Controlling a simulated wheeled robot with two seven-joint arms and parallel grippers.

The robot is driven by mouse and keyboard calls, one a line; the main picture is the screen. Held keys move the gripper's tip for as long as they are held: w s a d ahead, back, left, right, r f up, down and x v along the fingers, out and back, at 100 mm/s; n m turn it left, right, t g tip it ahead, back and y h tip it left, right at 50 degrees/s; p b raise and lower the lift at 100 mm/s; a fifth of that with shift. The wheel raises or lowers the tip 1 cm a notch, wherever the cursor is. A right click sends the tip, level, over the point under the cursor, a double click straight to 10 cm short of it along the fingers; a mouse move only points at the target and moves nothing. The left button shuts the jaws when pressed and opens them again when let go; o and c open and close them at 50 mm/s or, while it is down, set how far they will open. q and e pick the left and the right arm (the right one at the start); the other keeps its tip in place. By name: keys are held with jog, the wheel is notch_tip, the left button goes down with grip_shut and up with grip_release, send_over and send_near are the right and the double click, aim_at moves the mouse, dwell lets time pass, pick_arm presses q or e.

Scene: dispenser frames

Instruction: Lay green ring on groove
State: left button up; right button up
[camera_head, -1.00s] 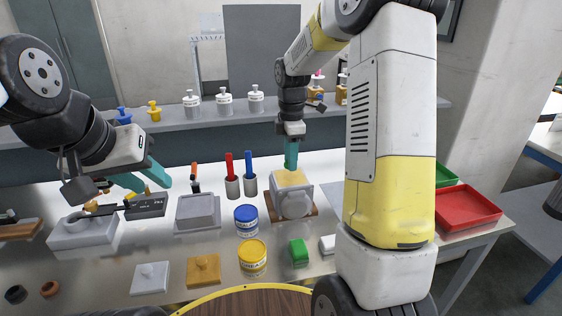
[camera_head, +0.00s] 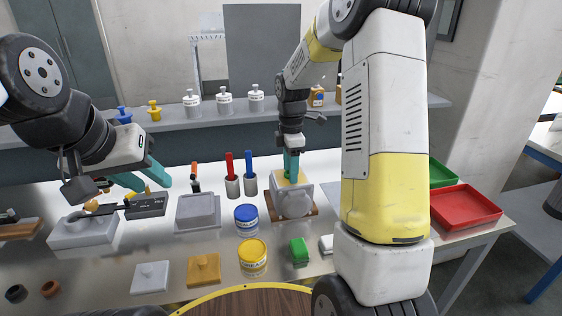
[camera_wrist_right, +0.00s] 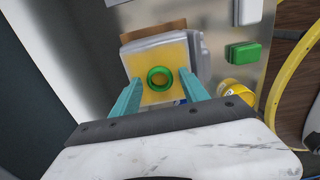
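A green ring (camera_wrist_right: 160,78) lies flat on, or just over, the yellow top (camera_wrist_right: 153,62) of a grey dispenser body in the right wrist view. I cannot make out the groove. In the head view my right gripper (camera_head: 291,176) points down at the yellow top of the dispenser (camera_head: 296,202), and the ring is mostly hidden by the fingers. My left gripper (camera_head: 146,180) is open and empty above the left of the table.
A blue-lidded jar (camera_head: 246,221) and a yellow-lidded jar (camera_head: 252,257) stand left of the dispenser. A green block (camera_head: 299,251) lies in front. Red and blue handled tools stand in cups behind. A red tray (camera_head: 467,207) is at the right.

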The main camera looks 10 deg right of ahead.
notch_tip(320, 180, up, 11)
jog(key=s+r+m+t+y, duration=0.1)
jog(key=s+r+m+t, duration=0.2)
jog(key=s+r+m, duration=0.65)
jog(key=s+a+f+m+t+y, duration=0.1)
jog(key=s+a+f+m+t, duration=0.1)
jog(key=s+m, duration=0.6)
jog(key=shift+s+f+t, duration=0.6)
jog(key=shift+s+f, duration=0.1)
jog(key=shift+s, duration=2.7)
jog(key=shift+a, duration=0.1)
